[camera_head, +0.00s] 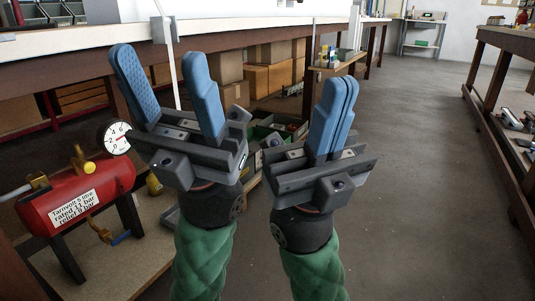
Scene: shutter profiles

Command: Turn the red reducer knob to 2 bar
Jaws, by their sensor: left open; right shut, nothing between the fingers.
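A yellow-brass fitting (89,168) sits on top. I cannot make out a red reducer knob for certain; my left gripper covers the area just right of the gauge. My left gripper (158,58) is open and empty, fingers pointing up, right of the gauge in the picture. My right gripper (341,90) is shut and empty, further right, fingers also up.
A long workbench (75,47) with a pale top runs behind my grippers, with cardboard boxes (270,78) beneath it. Crates with loose parts stand on a low shelf partly behind my grippers. Another bench (510,40) stands at right. The grey floor (425,170) between is clear.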

